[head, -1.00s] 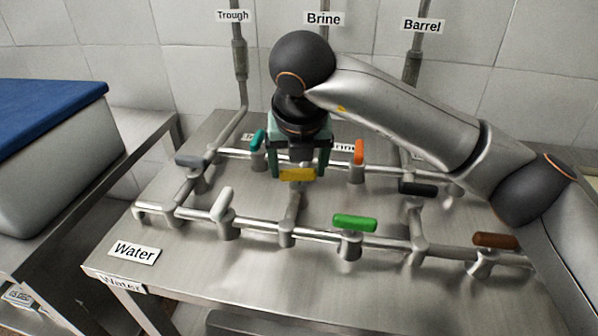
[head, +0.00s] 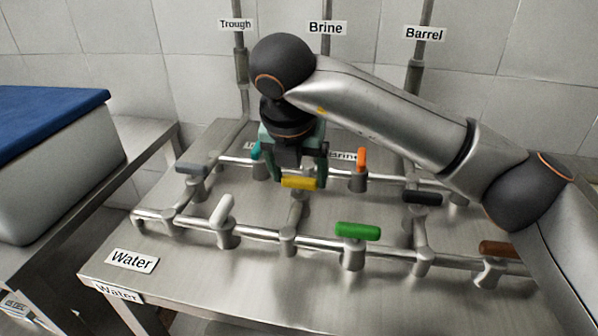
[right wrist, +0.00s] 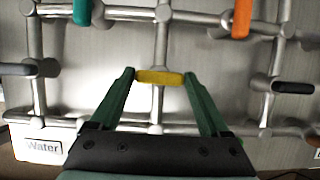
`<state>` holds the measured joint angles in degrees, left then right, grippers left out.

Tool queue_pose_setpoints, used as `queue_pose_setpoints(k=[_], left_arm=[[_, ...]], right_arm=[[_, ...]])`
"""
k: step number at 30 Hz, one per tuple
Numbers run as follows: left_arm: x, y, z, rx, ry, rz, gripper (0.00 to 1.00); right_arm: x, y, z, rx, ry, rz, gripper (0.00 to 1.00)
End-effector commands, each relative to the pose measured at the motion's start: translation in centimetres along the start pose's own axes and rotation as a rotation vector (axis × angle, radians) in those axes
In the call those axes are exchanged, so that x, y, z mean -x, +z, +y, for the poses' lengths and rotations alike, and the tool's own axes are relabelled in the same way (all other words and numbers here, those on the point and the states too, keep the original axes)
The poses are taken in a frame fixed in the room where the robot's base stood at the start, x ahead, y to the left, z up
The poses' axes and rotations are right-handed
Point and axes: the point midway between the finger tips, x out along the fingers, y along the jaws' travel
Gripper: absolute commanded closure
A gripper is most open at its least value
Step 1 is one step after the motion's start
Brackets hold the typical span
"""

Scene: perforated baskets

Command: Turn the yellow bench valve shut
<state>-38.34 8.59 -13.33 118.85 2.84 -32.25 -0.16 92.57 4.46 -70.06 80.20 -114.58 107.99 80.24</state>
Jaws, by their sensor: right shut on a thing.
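The yellow valve handle (head: 300,183) is a short bar on a pipe branch in the middle of the steel bench. In the right wrist view the yellow handle (right wrist: 160,77) lies crosswise to the pipe beneath it. My right gripper (head: 296,180) reaches down from behind and above it. In the right wrist view my right gripper (right wrist: 160,75) is shut on the handle, with one green finger at each end. My left gripper is not in view.
Other handles stand close by: orange (head: 361,159), teal (head: 256,150), grey (head: 191,169), white (head: 222,210), green (head: 357,231), black (head: 422,198) and brown (head: 497,248). A blue-topped bin (head: 50,150) stands left.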

Motion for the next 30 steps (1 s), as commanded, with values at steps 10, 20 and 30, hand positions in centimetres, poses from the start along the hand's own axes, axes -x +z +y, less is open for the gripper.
queue_pose_setpoints(k=[10, 20, 30], left_arm=[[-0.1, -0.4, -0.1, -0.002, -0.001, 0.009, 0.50], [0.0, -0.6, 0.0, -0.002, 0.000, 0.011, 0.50], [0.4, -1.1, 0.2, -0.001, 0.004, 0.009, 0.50]], right_arm=[[0.0, 0.0, 0.0, -0.002, 0.001, -0.001, 0.00], [2.3, 0.1, 0.0, -0.001, 0.003, -0.005, 0.00], [9.6, 0.2, 0.0, -0.003, 0.002, -0.005, 0.00]])
